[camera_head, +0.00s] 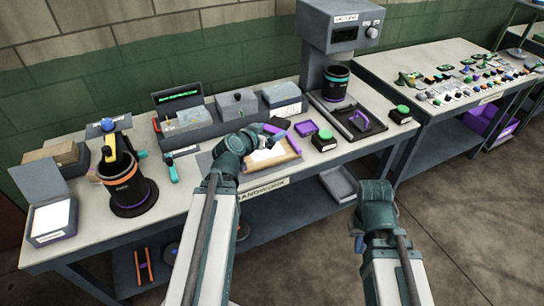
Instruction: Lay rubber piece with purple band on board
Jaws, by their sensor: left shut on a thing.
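The wooden board (285,163) lies at the front middle of the workbench with a white sheet (262,154) on it. My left gripper (272,139) is over the far part of the board. It is shut on a small dark piece with a purple band (279,127), partly hidden by the gripper. I cannot tell whether the piece touches the board. My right gripper (359,243) hangs low in front of the bench, away from the board, and its fingers are too small to read.
A black canister (126,190) stands at the left. A grey press (338,30) stands behind a dark tray (372,130) with a purple-handled thing. A small purple box (306,128) and green-topped blocks (324,139) are right of the board. A second table (440,110) holds several small parts.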

